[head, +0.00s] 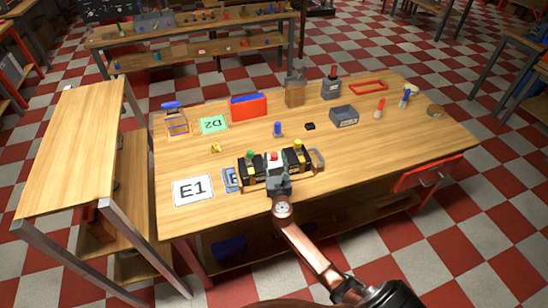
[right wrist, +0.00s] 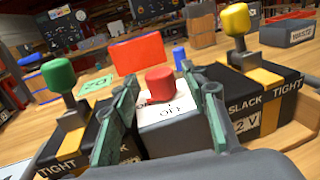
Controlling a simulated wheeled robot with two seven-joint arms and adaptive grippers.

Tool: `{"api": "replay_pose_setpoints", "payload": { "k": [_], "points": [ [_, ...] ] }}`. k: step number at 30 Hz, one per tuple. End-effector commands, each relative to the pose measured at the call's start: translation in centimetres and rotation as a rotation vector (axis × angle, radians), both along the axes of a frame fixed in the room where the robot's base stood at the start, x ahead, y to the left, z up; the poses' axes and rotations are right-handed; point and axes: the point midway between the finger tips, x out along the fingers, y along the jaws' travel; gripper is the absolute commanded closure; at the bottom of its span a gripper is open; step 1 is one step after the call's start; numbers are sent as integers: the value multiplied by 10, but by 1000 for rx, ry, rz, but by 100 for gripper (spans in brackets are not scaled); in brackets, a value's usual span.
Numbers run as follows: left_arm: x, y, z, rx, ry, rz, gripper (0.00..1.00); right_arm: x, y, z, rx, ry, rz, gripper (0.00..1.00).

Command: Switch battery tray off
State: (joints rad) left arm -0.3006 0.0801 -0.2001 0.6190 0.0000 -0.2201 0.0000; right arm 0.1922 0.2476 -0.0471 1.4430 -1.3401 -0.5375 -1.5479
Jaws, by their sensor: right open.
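The battery tray (head: 318,158) stands near the table's front left, with two black-and-yellow batteries in it. Between them is a pale switch box (right wrist: 158,128) with a red knob (right wrist: 160,84) on top; the word OFF shows below the knob. The left battery has a green knob (right wrist: 58,76), the right a yellow knob (right wrist: 236,20); SLACK and TIGHT are printed on the batteries. My right gripper (head: 279,181) is open at the front of the switch box. In the right wrist view its fingers (right wrist: 160,78) appear on either side of the red knob; contact cannot be told. My left gripper is not in view.
An E1 card (head: 193,190) lies left of the tray, a D2 card (head: 214,124) behind. A blue-capped peg (head: 278,129) and a small black block (head: 310,126) stand just behind the tray. The table's front right is clear.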

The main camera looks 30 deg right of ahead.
Motion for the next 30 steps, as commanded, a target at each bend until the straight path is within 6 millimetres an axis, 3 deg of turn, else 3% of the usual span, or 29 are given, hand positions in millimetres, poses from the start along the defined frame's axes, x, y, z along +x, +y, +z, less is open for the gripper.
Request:
{"api": "replay_pose_setpoints", "payload": {
  "k": [5,13,30],
  "points": [
    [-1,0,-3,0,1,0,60,11,-6,0,2,-1,0,59],
    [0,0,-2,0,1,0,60,12,-6,0,3,-1,-1,59],
    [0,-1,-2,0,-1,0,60,11,-6,0,3,-1,-1,98]
  ]
}}
